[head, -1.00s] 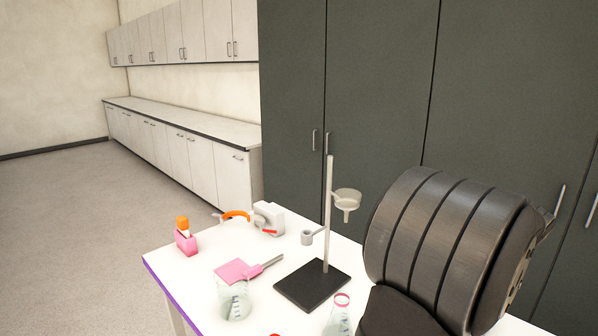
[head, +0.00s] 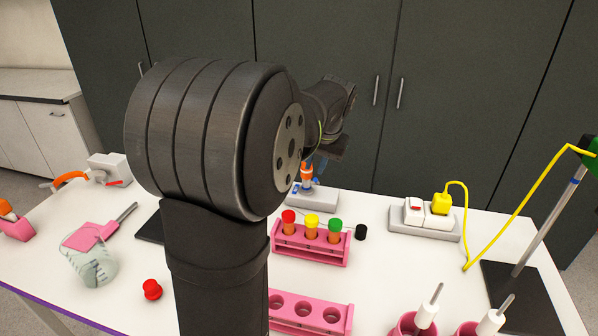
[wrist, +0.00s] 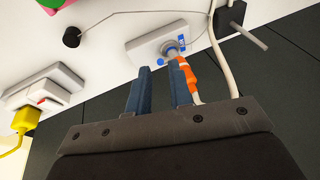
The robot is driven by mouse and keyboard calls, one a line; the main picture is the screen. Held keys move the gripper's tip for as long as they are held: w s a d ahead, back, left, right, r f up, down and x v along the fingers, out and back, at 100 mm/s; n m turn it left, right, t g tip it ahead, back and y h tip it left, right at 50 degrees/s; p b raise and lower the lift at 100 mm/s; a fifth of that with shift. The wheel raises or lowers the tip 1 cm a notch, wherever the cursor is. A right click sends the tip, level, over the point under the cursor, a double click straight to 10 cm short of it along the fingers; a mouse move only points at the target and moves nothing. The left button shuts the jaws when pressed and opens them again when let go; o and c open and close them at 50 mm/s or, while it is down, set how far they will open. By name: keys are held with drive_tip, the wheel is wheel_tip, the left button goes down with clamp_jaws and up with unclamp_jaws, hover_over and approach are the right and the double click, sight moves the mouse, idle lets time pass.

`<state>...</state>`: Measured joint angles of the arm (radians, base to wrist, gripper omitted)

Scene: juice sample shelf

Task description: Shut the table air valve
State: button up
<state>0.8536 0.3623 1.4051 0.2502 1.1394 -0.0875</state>
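My gripper (wrist: 159,67) shows two blue fingers apart, with nothing between them. Just beyond the fingertips in the wrist view is a light grey block (wrist: 143,49) with blue marks, a round fitting and an orange part (wrist: 187,75) beside the right finger. I cannot tell whether the finger touches it. In the head view this block (head: 325,200) stands at the table's back, with my gripper over it and partly hidden by my arm. A white box (head: 110,165) with a red lever (head: 114,183) and orange hose (head: 72,178) stands at back left. Neither is labelled as the air valve.
A pink rack (head: 310,254) with red, yellow and green capped tubes stands in front of the block. A power strip (head: 424,226) with a yellow plug is right of it. Dark cabinets (head: 330,50) stand behind.

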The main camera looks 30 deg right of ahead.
sight(316, 181)
wheel_tip(316, 181, up, 4)
drive_tip(key=m+h, duration=0.1)
drive_tip(key=h, duration=0.1)
drive_tip(key=x, duration=1.1)
drive_tip(key=d+x, duration=0.1)
drive_tip(key=x, duration=0.5)
drive_tip(key=shift+w+r, duration=0.2)
drive_tip(key=shift+w, duration=0.15)
clamp_jaws()
